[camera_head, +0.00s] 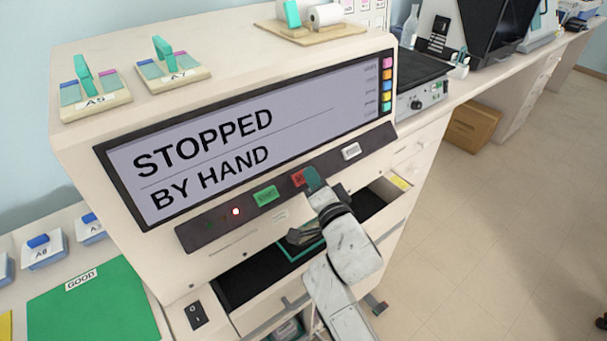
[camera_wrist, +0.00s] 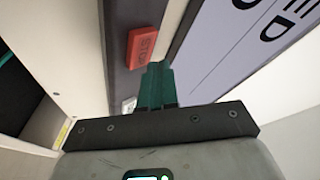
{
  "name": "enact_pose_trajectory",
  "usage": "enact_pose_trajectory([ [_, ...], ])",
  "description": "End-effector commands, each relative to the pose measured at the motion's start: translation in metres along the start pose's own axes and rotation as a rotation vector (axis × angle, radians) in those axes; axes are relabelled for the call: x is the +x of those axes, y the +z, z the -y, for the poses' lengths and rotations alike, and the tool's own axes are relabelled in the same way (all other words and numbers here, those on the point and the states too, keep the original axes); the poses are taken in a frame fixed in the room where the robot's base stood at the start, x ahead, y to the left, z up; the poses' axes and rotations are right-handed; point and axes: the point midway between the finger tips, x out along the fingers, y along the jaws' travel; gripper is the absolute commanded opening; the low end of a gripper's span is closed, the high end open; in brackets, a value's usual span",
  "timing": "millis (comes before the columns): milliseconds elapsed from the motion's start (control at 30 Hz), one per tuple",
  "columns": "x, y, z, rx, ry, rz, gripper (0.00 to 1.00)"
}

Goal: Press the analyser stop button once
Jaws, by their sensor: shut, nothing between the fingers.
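The analyser (camera_head: 150,265) is a large cream machine with a wide screen (camera_head: 225,135) that reads "STOPPED BY HAND". The red stop button (camera_head: 297,178) sits on the dark strip below the screen, partly hidden by my gripper (camera_head: 312,177). In the wrist view the red stop button (camera_wrist: 142,47), with "STOP" on it, lies just beyond the teal fingertips of my gripper (camera_wrist: 157,66). The fingers are shut together and empty. They are very close to the button; I cannot tell whether they touch it.
A green start button (camera_head: 265,195) and a lit red lamp (camera_head: 235,211) are left of the stop button. A pale button (camera_head: 351,151) is to its right. Slide holders (camera_head: 95,100) stand on top.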

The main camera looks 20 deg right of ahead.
Motion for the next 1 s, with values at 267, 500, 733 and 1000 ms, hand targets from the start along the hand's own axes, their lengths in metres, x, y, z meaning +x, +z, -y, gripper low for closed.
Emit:
enact_pose_trajectory([
  [267,-0.003,-0.003,0.004,0.0,0.0,0.0,0.0],
  [500,-0.018,-0.015,0.017,0.0,0.0,0.0,0.0],
  [733,-0.032,-0.024,0.025,0.0,0.0,0.0,0.0],
  [1000,-0.035,-0.025,0.025,0.0,0.0,0.0,0.0],
])
